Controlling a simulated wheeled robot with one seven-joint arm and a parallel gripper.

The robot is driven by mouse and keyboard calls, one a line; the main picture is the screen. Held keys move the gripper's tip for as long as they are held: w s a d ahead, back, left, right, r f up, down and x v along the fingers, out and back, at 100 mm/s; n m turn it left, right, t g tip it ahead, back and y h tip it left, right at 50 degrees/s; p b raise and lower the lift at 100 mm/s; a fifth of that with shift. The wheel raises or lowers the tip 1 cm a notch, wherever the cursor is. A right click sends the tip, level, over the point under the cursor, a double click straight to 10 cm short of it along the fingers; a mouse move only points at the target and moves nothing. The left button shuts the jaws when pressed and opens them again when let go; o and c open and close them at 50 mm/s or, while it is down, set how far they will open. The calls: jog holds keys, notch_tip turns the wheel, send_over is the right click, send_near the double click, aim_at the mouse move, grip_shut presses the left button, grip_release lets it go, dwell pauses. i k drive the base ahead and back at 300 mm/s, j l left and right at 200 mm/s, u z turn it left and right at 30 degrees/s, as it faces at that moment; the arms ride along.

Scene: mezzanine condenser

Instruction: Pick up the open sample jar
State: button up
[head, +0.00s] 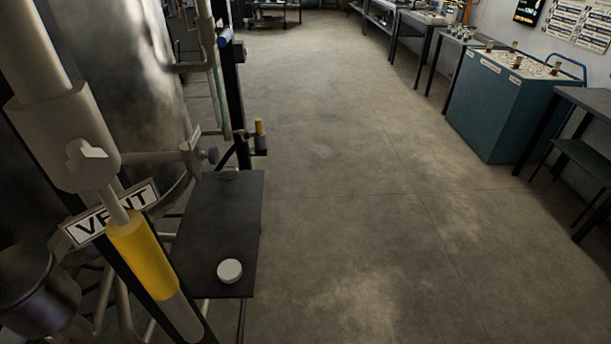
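A small black table (215,220) stands at the left, beside the vessel and pipes. A round white thing (229,271) sits near its front edge; it looks like a lid or a capped low jar, and I cannot tell which. A small, dark greenish, round-rimmed thing (228,176) is at the table's far end; it may be the open sample jar, but it is too dim to be sure. My gripper is not in view.
Pipes, a VENT sign (110,214) and a yellow-sleeved handle (142,255) crowd the left, close to the table. A blue cabinet (505,110) and benches line the right. The concrete floor (350,190) between is clear.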

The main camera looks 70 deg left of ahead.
aim_at(228, 174)
jog(key=i+l, duration=0.15)
jog(key=i, duration=0.55)
jog(key=i+u, duration=0.2)
jog(key=u, duration=0.25)
jog(key=i+u, duration=0.2)
jog(key=u, duration=0.3)
jog(key=i+l+u, duration=0.1)
jog(key=u, duration=0.35)
jog(key=i+u, duration=0.15)
jog(key=u, duration=0.35)
jog(key=i+u, duration=0.1)
jog(key=u, duration=0.35)
jog(key=i+l+u, duration=0.1)
jog(key=u, duration=0.4)
jog(key=i+l+u, duration=0.1)
jog(key=u, duration=0.4)
jog(key=i+l+u, duration=0.1)
jog(key=u, duration=0.3)
jog(key=i+l+u, duration=0.2)
jog(key=u, duration=0.2)
jog(key=i+l+u, duration=0.2)
jog(key=u, duration=0.2)
jog(key=i+l+u, duration=0.1)
jog(key=l+u, duration=0.15)
jog(key=u, duration=0.15)
jog(key=i+j, duration=0.4)
jog(key=j+u, duration=0.05)
